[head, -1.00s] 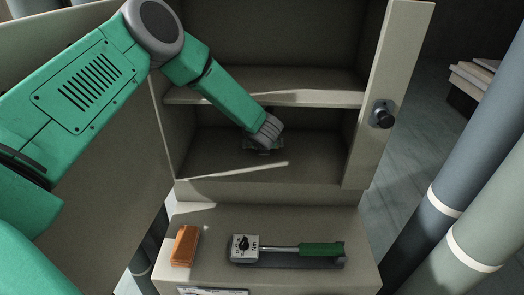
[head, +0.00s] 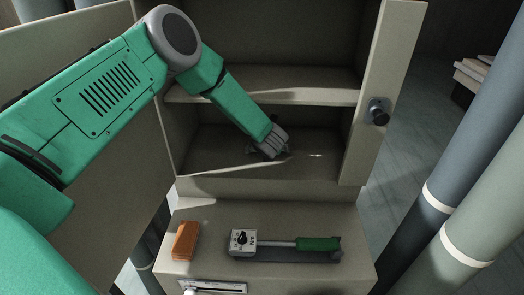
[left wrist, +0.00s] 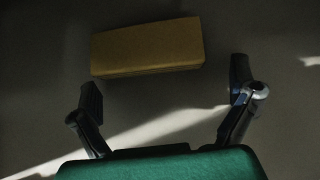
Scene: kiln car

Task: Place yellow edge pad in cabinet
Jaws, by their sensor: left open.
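The yellow edge pad (left wrist: 147,47) is a block lying on a grey surface in the left wrist view, just beyond my left fingertips. It is not visible in the head view, where my gripper covers part of the floor. The cabinet (head: 225,187) stands open, with one shelf above its lower compartment. My left gripper (head: 272,152) reaches into that lower compartment, close to its floor. In the left wrist view its fingers (left wrist: 165,91) are spread wide with nothing between them, and the pad appears apart from them. My right gripper is out of view.
An orange block (head: 186,241) and a torque-wrench-like tool with a green handle (head: 318,244) lie on the ledge before the cabinet. The cabinet's upright edge with a black knob (head: 378,112) stands at right. Large pipes (head: 446,190) stand farther right.

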